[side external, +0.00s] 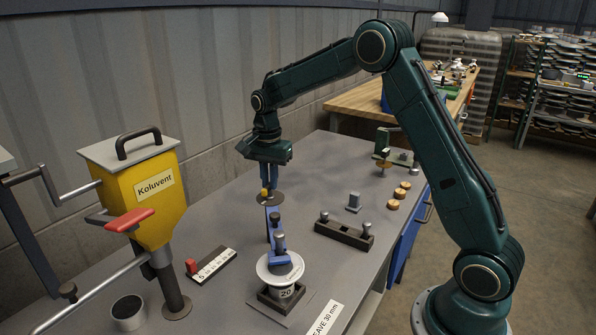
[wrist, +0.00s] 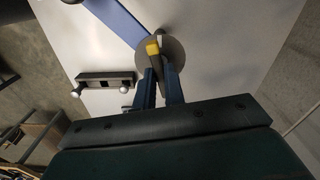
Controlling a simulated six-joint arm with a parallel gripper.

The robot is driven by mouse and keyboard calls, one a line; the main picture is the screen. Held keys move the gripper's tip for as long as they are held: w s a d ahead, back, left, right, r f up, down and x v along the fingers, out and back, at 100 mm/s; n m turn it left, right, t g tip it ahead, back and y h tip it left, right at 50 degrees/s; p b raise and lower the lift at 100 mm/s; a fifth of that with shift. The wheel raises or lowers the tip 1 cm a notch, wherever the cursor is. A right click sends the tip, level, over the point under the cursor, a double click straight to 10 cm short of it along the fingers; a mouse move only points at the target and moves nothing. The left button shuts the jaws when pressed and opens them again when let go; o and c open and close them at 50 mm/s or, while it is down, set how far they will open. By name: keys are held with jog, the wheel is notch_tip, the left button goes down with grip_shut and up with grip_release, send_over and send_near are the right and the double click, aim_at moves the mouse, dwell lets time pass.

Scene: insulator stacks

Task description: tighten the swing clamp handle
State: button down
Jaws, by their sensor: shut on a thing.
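My gripper (side external: 270,180) points down over the grey bench and is shut on the yellow-tipped clamp handle (wrist: 152,48). In the wrist view the handle runs between the two blue fingers, with its yellow end sticking out past them. A round grey disc (wrist: 172,52) lies under the handle. It also shows below my gripper in the side view (side external: 271,199). The blue clamp arm (wrist: 118,18) reaches from there toward the white insulator stack (side external: 284,276), marked 20. The arm's outer end (side external: 279,247) is over the stack's top. I cannot tell whether it presses on it.
A dark rack (side external: 343,233) with silver pegs lies to the right of the clamp. Several orange-brown discs (side external: 399,193) lie farther right. A yellow Koluvent hopper (side external: 150,190) with cranks stands at left. A numbered strip (side external: 212,263) lies between hopper and stack.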

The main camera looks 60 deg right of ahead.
jog(key=shift+r+m, duration=0.1)
jog(key=shift+m, duration=1.1)
jog(key=c, duration=1.5)
grip_release()
jog(key=shift+r, duration=0.1)
notch_tip(320, 180, up, 14)
jog(key=shift+f, duration=0.2)
jog(key=shift+s, duration=0.1)
